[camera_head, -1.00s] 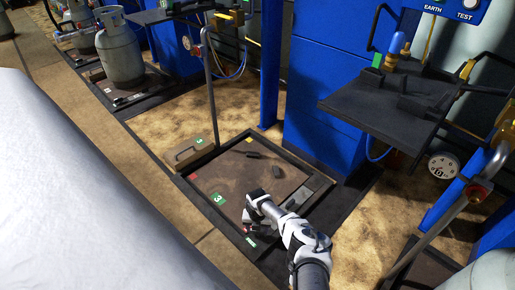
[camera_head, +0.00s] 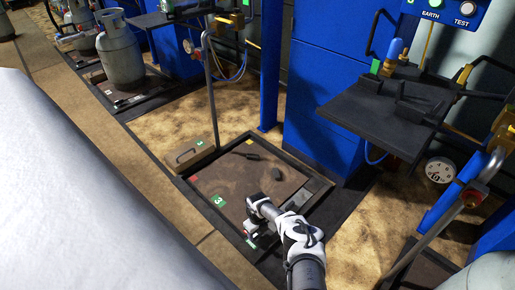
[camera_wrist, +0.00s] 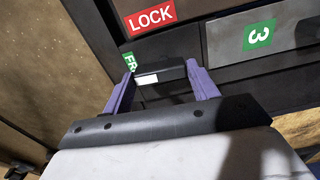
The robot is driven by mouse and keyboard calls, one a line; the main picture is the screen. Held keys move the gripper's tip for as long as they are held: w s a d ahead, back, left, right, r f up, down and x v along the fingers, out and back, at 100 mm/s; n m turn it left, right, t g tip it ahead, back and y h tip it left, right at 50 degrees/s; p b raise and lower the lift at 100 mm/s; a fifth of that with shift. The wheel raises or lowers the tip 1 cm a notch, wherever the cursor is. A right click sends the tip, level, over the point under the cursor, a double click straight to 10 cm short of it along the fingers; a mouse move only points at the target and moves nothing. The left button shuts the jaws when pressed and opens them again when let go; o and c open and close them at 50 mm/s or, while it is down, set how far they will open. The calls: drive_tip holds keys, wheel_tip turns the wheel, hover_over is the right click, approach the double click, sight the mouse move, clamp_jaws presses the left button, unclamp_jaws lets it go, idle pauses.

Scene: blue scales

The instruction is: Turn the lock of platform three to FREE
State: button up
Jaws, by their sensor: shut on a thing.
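Platform three (camera_head: 235,178) is a brown plate in a dark frame, with a green "3" label (camera_head: 219,201). My gripper (camera_head: 252,222) is low over the frame's near right edge. In the wrist view its purple fingers (camera_wrist: 161,84) are shut on the ends of a short black lock handle (camera_wrist: 160,70) with a white mark near its left end. A red LOCK label (camera_wrist: 149,15) is above the handle. A green FREE label (camera_wrist: 129,60) is at the handle's left, partly hidden by the left finger. The white mark is close to the FREE label.
A second green "3" label (camera_wrist: 260,34) is on a grey plate right of the lock. A post (camera_head: 213,100) and blue cabinet (camera_head: 325,110) rise behind.

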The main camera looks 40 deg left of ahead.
sight(258, 233)
drive_tip(key=shift+d+f+n, duration=0.1)
drive_tip(key=shift+n, duration=0.4)
drive_tip(key=o, duration=1)
wheel_tip(258, 233, up, 14)
drive_tip(key=p, duration=0.8)
